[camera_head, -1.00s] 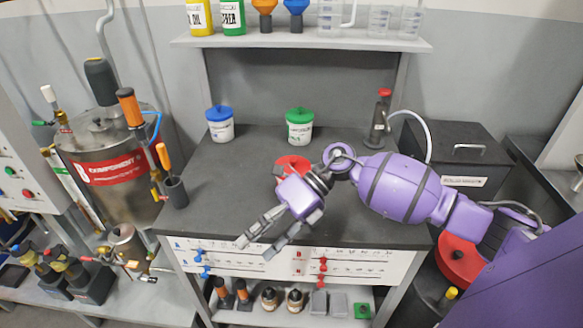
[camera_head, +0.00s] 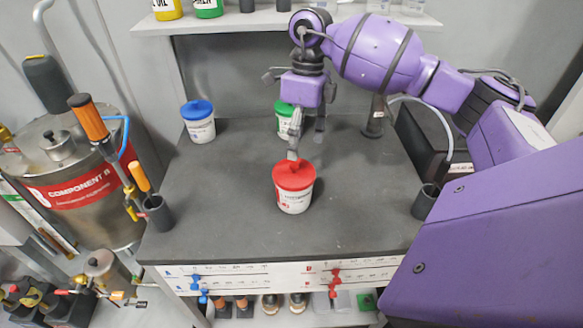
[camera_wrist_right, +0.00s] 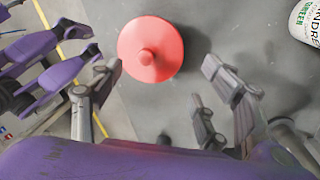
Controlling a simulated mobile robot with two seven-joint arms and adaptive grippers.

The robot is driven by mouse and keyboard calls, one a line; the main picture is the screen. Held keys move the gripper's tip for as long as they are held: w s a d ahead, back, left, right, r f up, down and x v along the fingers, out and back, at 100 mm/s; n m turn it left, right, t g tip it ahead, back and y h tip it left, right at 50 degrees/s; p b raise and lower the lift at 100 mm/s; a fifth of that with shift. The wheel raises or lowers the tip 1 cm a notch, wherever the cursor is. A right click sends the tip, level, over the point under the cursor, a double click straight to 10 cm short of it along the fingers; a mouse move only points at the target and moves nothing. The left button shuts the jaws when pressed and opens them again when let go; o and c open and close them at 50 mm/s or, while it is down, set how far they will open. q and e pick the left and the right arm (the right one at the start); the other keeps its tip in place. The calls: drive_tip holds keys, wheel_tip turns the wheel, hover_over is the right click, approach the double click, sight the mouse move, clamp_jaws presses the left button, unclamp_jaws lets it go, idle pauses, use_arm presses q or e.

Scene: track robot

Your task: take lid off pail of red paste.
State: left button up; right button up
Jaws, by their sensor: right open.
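The pail of red paste (camera_head: 294,198) stands upright on the dark worktop, a white pail with a red lid (camera_head: 293,174) on it. The lid shows from above as a red disc with a round knob in the right wrist view (camera_wrist_right: 150,50). My right gripper (camera_head: 304,146) is open and empty, above and behind the pail in the head view, with one fingertip overlapping the lid's back edge. In the right wrist view the lid lies beyond the spread fingers (camera_wrist_right: 160,72). I cannot tell whether any finger touches it. My left gripper is not in view.
A blue-lidded pail (camera_head: 199,124) stands at the back left. A green-lidded pail (camera_head: 284,122) stands behind my right fingers, partly hidden. Dark cups stand at the left (camera_head: 159,213) and right (camera_head: 425,202) edges. The worktop (camera_head: 230,215) around the red pail is mostly clear.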

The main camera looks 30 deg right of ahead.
sight(294, 169)
drive_tip(key=f, duration=0.2)
drive_tip(key=a+f+p, duration=0.1)
drive_tip(key=f, duration=0.1)
drive_tip(key=shift+f, duration=0.25)
drive_tip(key=shift+s+f, duration=0.1)
drive_tip(key=shift+f, duration=0.2)
drive_tip(key=shift+c, duration=0.4)
drive_tip(key=c, duration=0.8)
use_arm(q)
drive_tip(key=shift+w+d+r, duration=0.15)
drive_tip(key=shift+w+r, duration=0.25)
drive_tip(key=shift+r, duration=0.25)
use_arm(e)
drive_tip(key=shift+c, duration=0.4)
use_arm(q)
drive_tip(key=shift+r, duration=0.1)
use_arm(e)
drive_tip(key=shift+r, duration=0.1)
